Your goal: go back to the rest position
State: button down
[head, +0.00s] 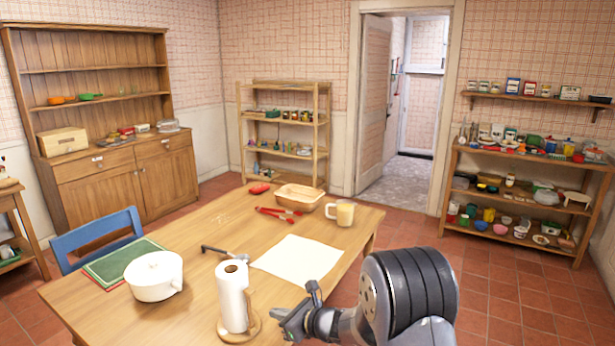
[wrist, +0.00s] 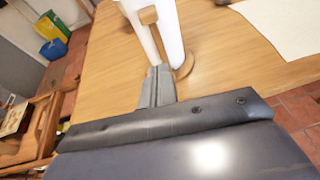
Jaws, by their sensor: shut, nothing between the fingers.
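My gripper (head: 297,322) is low at the near right edge of the wooden table, just right of the paper towel roll, in the head view. In the wrist view my gripper (wrist: 158,72) is shut, its fingers together and empty. The paper towel roll (head: 232,297) stands upright on its round wooden holder. In the wrist view the roll (wrist: 168,30) is just beyond the fingertips; I cannot tell whether they touch it.
Tiled floor (head: 490,290) is open at right.

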jog(key=s+d+f+t+y+b, duration=0.2)
jog(key=f+b, duration=0.5)
jog(key=b, duration=0.5)
jog(key=d+t+y, duration=0.1)
jog(key=d+y, duration=0.1)
jog(key=shift+s+f+y, duration=0.25)
jog(key=shift+s+y, duration=0.05)
jog(key=shift+s, duration=0.1)
jog(key=shift+a+t, duration=0.1)
jog(key=shift+t, duration=0.2)
